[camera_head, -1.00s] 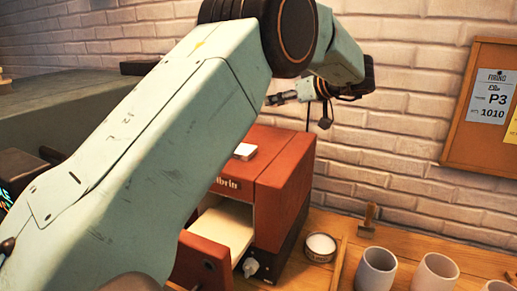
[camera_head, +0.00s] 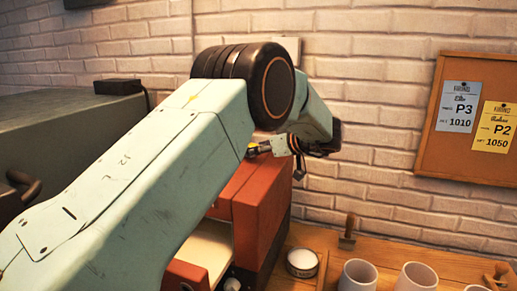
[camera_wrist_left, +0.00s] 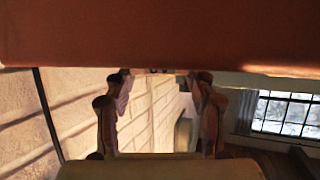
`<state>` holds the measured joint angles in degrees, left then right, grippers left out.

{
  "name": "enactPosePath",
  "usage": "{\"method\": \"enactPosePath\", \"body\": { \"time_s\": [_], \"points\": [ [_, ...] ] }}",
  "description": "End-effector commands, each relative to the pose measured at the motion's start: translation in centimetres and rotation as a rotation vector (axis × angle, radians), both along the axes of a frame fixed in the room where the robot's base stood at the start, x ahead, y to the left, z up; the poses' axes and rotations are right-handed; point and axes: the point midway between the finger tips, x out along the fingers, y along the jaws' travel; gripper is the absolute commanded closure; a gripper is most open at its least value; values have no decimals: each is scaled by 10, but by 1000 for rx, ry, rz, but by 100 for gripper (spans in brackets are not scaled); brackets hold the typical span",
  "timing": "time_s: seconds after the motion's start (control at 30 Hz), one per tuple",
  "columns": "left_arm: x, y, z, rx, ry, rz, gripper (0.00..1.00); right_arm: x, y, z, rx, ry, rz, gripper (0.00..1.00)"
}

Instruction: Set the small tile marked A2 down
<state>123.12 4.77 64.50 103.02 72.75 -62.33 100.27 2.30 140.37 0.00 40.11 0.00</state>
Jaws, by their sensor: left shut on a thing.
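My left gripper (camera_head: 258,150) is low by the top of the red kiln (camera_head: 262,195), at the edge of my arm. In the left wrist view its two fingers (camera_wrist_left: 160,105) stand apart, with the red surface of the kiln (camera_wrist_left: 160,35) across the top of the picture. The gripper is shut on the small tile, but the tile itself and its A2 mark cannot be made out. My arm hides much of the kiln's top. My right gripper is not in view.
A pale slab (camera_head: 207,247) shows in the kiln's open front. A small white-topped jar (camera_head: 302,261), a brush (camera_head: 348,231) and mugs (camera_head: 416,277) stand on the wooden bench to the right. A cork board (camera_head: 446,150) with notes hangs on the brick wall.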

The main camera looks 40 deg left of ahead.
Motion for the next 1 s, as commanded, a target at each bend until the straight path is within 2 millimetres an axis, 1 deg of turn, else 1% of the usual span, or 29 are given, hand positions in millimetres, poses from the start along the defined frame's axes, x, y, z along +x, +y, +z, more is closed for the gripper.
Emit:
{"method": "enactPosePath", "body": {
  "time_s": [0.03, 0.07, 0.3, 0.67, 0.77, 0.87, 1.0],
  "points": [
    [0, 0, -1, 0, 0, 0, 83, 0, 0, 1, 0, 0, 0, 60],
    [0, 0, -1, 0, 0, 0, 42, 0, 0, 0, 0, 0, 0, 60],
    [0, 0, -1, 0, 0, 0, 21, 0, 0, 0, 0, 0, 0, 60],
    [0, -2, 1, 0, 0, -1, 21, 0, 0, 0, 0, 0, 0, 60],
    [0, -12, 5, 0, -1, -2, 21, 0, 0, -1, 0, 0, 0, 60],
    [-1, -29, 13, 1, -2, -4, 21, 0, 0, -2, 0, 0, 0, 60],
    [-4, -56, 24, 2, -1, -5, 21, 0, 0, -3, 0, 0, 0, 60]
  ]
}}
